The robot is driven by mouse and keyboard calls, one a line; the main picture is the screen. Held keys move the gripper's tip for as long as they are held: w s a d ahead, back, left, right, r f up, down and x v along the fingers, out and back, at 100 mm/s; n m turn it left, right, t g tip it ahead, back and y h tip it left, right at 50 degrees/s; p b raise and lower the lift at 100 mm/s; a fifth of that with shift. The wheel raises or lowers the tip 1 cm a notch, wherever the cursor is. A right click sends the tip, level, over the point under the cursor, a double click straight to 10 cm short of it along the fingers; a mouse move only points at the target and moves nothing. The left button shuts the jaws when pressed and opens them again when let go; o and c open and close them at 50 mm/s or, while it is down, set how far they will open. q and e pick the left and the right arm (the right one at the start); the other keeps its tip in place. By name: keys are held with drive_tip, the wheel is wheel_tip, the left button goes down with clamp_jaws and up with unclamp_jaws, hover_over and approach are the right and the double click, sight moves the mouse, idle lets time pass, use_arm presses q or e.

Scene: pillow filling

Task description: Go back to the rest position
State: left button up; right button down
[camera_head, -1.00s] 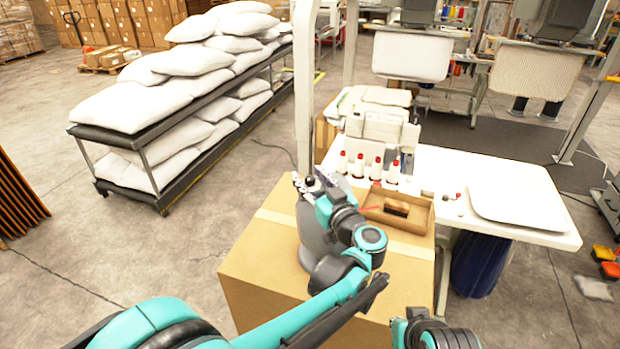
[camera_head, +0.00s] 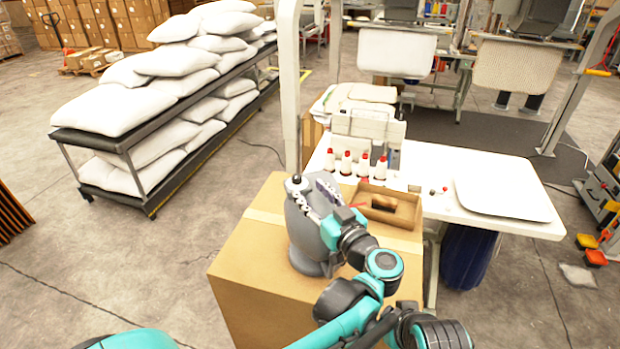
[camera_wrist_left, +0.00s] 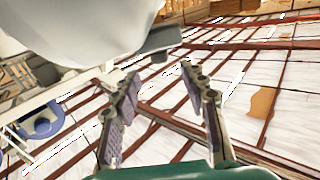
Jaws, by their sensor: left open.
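My left gripper (camera_head: 313,190) is open, with its fingers pointing away from me over the large cardboard box. It shows beside the upper part of a grey rounded body (camera_head: 299,225) with a dark knob on top; I cannot tell whether they touch. In the left wrist view, both fingers (camera_wrist_left: 160,90) are spread with nothing between them, and a smooth pale rounded shape fills the upper left. My left arm comes in from the bottom over the box. A dark and teal link of mine shows at the bottom right, but no right gripper.
The closed cardboard box (camera_head: 243,275) stands below my left arm. A rack (camera_head: 150,205) of white pillows (camera_head: 120,105) stands at left.

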use_arm(q)
drive_tip(key=shift+w+a+r, duration=0.15)
drive_tip(key=shift+r, duration=0.1)
wheel_tip(320, 180, up, 5)
drive_tip(key=w+a+m+t+h+b, duration=0.1)
drive_tip(key=a+m+t+h+b, duration=0.15)
drive_tip(key=t+h+b, duration=0.3)
drive_tip(key=s+a+f+m+g+h+b, duration=0.1)
drive_tip(key=s+a+f+g+b, duration=0.2)
drive_tip(key=s+f, duration=0.4)
drive_tip(key=s+a+f+m+g+h+b, duration=0.1)
drive_tip(key=s+a+f+g+b, duration=0.2)
drive_tip(key=f, duration=1.4)
drive_tip(key=s+a+f+m+g+h+b, duration=0.1)
drive_tip(key=s+a+f+g+b, duration=0.2)
drive_tip(key=s+a+f+g, duration=0.5)
drive_tip(key=s+a+f, duration=0.3)
drive_tip(key=s+f, duration=0.1)
drive_tip(key=s, duration=0.1)
drive_tip(key=shift+a+f, duration=0.15)
drive_tip(key=shift+f, duration=0.15)
